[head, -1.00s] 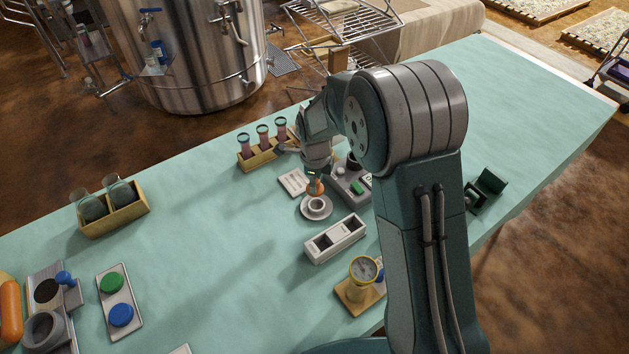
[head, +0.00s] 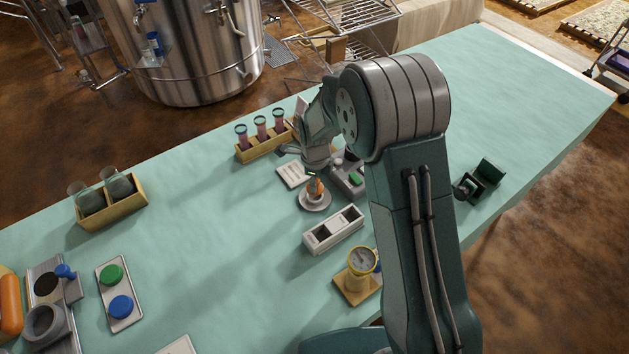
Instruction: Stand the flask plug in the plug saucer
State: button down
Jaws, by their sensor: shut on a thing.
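The orange flask plug (head: 316,187) is upright at the tip of my gripper (head: 315,174), which points down and is shut on it. The plug saucer (head: 314,206) is a pale round dish with a raised ring in its middle. The plug's lower end is at this ring and hides part of it. I cannot tell whether the plug is resting on the saucer's bottom. My gripper's fingers are small here and partly hidden by the wrist.
A white card (head: 294,174) and a grey device with a green button (head: 355,179) flank the saucer closely. A white two-slot box (head: 334,230) stands in front. A wooden rack of tubes (head: 263,147) stands behind.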

jog(key=shift+f, duration=0.15)
jog(key=shift+f, duration=0.75)
jog(key=shift+f, duration=0.4)
jog(key=shift+f, duration=0.3)
jog(key=shift+c, duration=1.8)
grip_release()
jog(key=shift+r, duration=0.1)
notch_tip(320, 180, up, 12)
jog(key=shift+a+f, duration=0.1)
